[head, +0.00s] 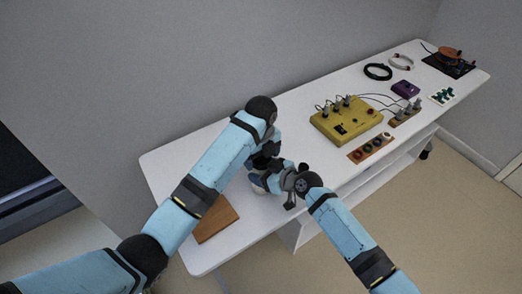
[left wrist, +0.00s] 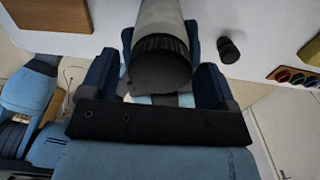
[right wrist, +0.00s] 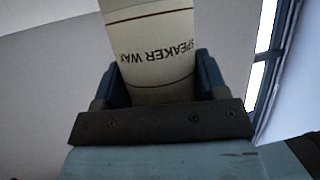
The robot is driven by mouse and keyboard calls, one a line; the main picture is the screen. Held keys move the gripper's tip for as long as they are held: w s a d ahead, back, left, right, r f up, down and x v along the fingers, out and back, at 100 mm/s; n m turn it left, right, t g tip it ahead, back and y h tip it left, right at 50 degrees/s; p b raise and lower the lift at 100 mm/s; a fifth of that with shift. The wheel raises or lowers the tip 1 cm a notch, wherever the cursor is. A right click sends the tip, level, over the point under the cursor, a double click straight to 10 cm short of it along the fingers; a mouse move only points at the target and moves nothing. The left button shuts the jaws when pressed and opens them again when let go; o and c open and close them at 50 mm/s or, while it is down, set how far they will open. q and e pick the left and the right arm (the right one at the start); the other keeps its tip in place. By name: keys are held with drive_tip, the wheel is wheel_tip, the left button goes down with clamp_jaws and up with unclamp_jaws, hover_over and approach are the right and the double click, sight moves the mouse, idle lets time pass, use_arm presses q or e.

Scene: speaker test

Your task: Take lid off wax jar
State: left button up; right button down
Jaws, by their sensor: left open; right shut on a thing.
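The wax jar is pale with the label "SPEAKER WAX", seen upside down in the right wrist view (right wrist: 152,45). My right gripper (right wrist: 160,80) is shut on the jar's body. In the left wrist view the jar's pale body (left wrist: 158,16) shows with its black ribbed lid (left wrist: 160,68) on its end. My left gripper (left wrist: 160,52) is open, one finger on each side of the lid. In the head view both grippers meet over the table's near left part, and they hide most of the jar.
The white table (head: 165,165) holds a brown board (head: 215,219) at its left end. A small black cylinder (left wrist: 229,50) stands near the jar. A yellow box with knobs (head: 346,121), a strip of coloured jacks (head: 371,147) and cables lie to the right.

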use_arm(q)
drive_tip(key=c, duration=0.9)
drive_tip(key=n, duration=0.6)
drive_tip(key=shift+n, duration=0.4)
drive_tip(key=shift+c, duration=0.3)
drive_tip(key=o, duration=1)
